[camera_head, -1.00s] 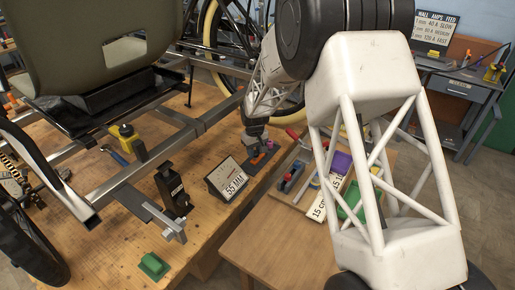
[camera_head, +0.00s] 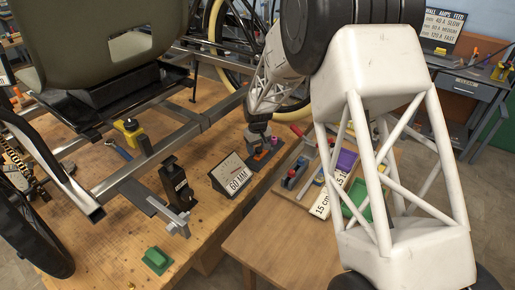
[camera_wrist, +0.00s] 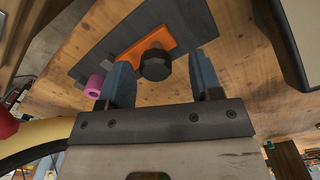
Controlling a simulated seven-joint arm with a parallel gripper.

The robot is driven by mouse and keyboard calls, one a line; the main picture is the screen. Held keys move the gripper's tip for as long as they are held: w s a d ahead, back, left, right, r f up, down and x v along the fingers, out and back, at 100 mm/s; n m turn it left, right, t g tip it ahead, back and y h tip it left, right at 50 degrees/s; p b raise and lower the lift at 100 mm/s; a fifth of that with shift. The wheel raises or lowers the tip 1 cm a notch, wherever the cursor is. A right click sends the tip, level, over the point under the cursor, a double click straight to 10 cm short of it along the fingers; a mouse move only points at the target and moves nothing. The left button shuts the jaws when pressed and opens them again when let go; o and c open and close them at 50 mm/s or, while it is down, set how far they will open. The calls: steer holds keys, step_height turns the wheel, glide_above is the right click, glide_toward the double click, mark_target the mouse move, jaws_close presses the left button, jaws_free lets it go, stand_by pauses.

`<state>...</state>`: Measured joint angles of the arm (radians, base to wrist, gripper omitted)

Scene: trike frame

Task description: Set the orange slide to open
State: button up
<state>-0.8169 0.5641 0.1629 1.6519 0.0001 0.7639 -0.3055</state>
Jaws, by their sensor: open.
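The orange slide (camera_wrist: 132,54) lies on a dark plate (camera_wrist: 185,22) in the wrist view, with a black round knob (camera_wrist: 155,66) on it. My gripper (camera_wrist: 159,62) is open, one blue-grey finger on each side of the knob, with gaps visible on both sides. A pink cylinder (camera_wrist: 94,85) stands on the plate just left of the left finger. In the head view the orange slide (camera_head: 260,154) shows small below my gripper (camera_head: 258,140), partly hidden by it. The knob cannot be made out there.
A sign reading 60 MM (camera_head: 233,176) stands left of the plate. A black block with a clamp (camera_head: 174,188) and a green block (camera_head: 157,260) are farther left on the bench. A tray of parts (camera_head: 300,168) lies to the right. The trike frame (camera_head: 140,165) is behind.

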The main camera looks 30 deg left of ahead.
mark_target(259, 149)
steer(key=shift+r, duration=3.8)
steer(key=shift+d+r, duration=0.15)
steer(key=shift+d, duration=0.05)
steer(key=s+d+r+m, duration=0.2)
steer(key=d+r, duration=0.5)
steer(key=d, duration=0.6)
steer(key=s+d+r+m+t, duration=0.15)
steer(key=d+r, duration=0.55)
steer(key=d, duration=0.7)
steer(key=s+d+r+m, duration=0.1)
steer(key=d+r+m, duration=0.2)
steer(key=d+r, duration=0.75)
steer(key=s+d+m, duration=0.1)
steer(key=s+d, duration=0.5)
steer(key=d, duration=0.3)
steer(key=s+d+m, duration=0.2)
steer(key=s+d, duration=0.4)
steer(key=d, duration=0.3)
steer(key=s+d+f+m, duration=0.1)
steer(key=s+d, duration=0.4)
steer(key=s, duration=0.3)
steer(key=s+d+f+m+t, duration=0.1)
steer(key=s+d+m, duration=0.1)
steer(key=s+d, duration=0.3)
steer(key=s, duration=0.3)
steer(key=shift+d, duration=0.35)
